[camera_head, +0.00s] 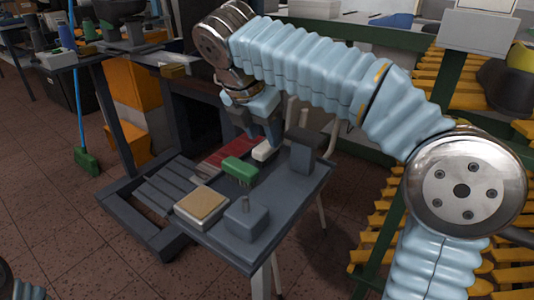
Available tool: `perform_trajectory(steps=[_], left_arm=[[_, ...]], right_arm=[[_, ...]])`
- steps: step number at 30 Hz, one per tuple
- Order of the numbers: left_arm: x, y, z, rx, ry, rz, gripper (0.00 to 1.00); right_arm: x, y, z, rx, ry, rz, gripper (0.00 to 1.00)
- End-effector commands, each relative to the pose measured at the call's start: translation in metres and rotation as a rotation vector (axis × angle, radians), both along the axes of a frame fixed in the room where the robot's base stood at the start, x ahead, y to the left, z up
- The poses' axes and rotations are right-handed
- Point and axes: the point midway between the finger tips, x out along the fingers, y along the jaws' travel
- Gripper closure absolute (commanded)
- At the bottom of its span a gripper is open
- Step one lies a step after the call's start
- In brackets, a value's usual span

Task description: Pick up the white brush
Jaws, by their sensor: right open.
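The white brush (265,150) lies on a small dark grey table (285,205), near its back edge. My right gripper (258,126) hangs just above it, pointing down with its jaws open. The fingers are small and dark here, and I cannot tell whether one touches the brush. Part of the brush may be hidden by the fingers. My left gripper does not show.
A green brush (240,169) lies just in front of the white one. A tan-topped block (202,206), a grey box (246,218) and a dark upright block (303,152) share the table. A slatted dark platform (165,192) adjoins it on the left.

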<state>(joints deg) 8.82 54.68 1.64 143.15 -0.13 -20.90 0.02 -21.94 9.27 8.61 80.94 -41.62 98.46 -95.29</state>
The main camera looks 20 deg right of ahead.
Motion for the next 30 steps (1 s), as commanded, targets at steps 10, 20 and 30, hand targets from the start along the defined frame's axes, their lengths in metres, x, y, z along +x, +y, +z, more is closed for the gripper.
perform_trajectory(steps=[10,20,30], left_arm=[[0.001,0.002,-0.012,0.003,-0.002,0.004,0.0],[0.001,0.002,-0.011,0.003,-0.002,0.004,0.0],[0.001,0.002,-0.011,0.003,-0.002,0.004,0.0]], right_arm=[[0.012,-0.016,-0.042,0.0,0.003,-0.002,0.55],[0.012,-0.016,-0.042,0.0,0.002,-0.002,0.74],[0.012,-0.016,-0.041,0.001,0.001,-0.001,0.99]])
